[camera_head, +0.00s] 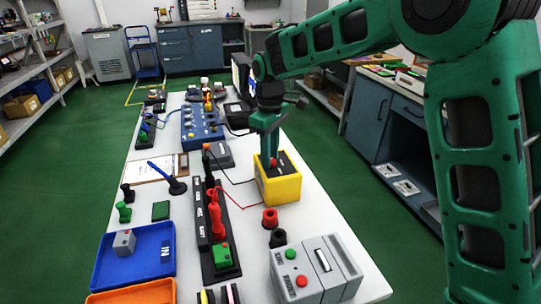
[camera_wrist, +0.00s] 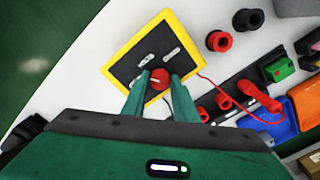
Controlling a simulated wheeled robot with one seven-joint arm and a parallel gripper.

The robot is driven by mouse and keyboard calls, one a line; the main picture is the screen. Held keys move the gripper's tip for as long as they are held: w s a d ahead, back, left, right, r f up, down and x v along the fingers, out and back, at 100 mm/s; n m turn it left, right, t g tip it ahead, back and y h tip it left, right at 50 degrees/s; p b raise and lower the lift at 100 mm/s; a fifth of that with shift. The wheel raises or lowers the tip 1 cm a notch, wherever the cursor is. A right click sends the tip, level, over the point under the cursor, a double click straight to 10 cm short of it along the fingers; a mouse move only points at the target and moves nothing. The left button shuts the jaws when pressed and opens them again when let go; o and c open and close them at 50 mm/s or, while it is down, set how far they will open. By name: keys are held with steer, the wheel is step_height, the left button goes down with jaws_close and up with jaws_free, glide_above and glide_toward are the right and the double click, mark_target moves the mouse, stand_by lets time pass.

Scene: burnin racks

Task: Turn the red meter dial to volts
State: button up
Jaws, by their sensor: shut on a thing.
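The yellow meter (camera_head: 281,186) with a dark face stands on the white table; in the wrist view its yellow rim (camera_wrist: 116,52) surrounds the dark face. The red dial (camera_wrist: 160,77) sits near the edge of the face closest to me; a bit of it shows in the head view (camera_head: 273,162). My gripper (camera_wrist: 160,83) reaches down over the meter, with one finger on each side of the dial, shut on it. It also shows in the head view (camera_head: 270,150). The pale markings (camera_wrist: 172,54) on the face are too small to read.
A black and a red lead (camera_head: 236,199) run from the meter to a rack (camera_head: 202,207) on its left. A red ring (camera_head: 270,218) and a grey box with buttons (camera_head: 308,284) stand nearer. A blue bin (camera_head: 104,265) is at the front left.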

steer(key=m, duration=0.6)
steer(key=shift+w+r+m, duration=0.15)
steer(key=shift+w+m, duration=0.1)
steer(key=shift+m, duration=0.15)
stand_by(0.3)
steer(key=o, duration=1.1)
steer(key=shift+c, duration=0.2)
steer(key=shift+s, duration=0.1)
step_height(320, 180, up, 11)
steer(key=shift+f, duration=0.2)
